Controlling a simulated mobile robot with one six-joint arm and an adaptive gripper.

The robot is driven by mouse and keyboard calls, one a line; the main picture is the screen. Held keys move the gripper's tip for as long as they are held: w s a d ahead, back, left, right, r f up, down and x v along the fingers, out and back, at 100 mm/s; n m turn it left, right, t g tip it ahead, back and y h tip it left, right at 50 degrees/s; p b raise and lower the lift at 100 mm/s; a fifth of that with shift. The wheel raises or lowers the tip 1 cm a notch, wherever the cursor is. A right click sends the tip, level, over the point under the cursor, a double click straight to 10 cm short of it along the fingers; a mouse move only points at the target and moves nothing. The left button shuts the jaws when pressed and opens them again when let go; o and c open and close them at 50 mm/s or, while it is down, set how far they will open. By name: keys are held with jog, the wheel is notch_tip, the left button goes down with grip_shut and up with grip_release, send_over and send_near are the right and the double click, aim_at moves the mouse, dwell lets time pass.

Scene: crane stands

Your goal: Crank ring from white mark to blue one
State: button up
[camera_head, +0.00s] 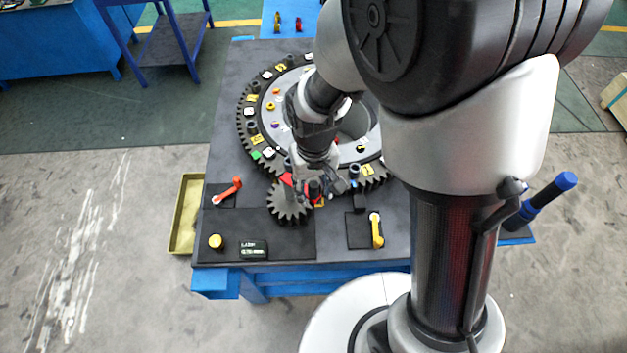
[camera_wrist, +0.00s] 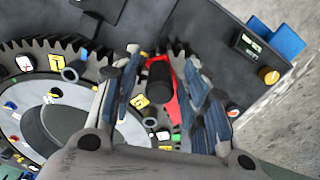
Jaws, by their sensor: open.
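The large grey ring gear (camera_head: 246,126) lies flat on the dark table, its face carrying coloured tiles and pegs. White tiles (camera_head: 249,111) and a green tile (camera_head: 256,155) show on it; I cannot tell which white tile is the mark. I cannot make out a blue mark for certain. A small pinion gear (camera_head: 288,212) sits at the ring's front edge. Above it is a red crank arm (camera_wrist: 178,108) with an upright black knob (camera_wrist: 160,88). My gripper (camera_wrist: 160,70) is open, its fingers either side of the knob. My arm hides the ring's right part.
An orange-red lever (camera_head: 229,190) stands left of the pinion and a yellow lever (camera_head: 377,232) to its right. A yellow button (camera_head: 215,241) and small display (camera_head: 254,249) are at the front. A yellow tray (camera_head: 186,215) is beside the table.

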grip_shut()
dwell(0.6)
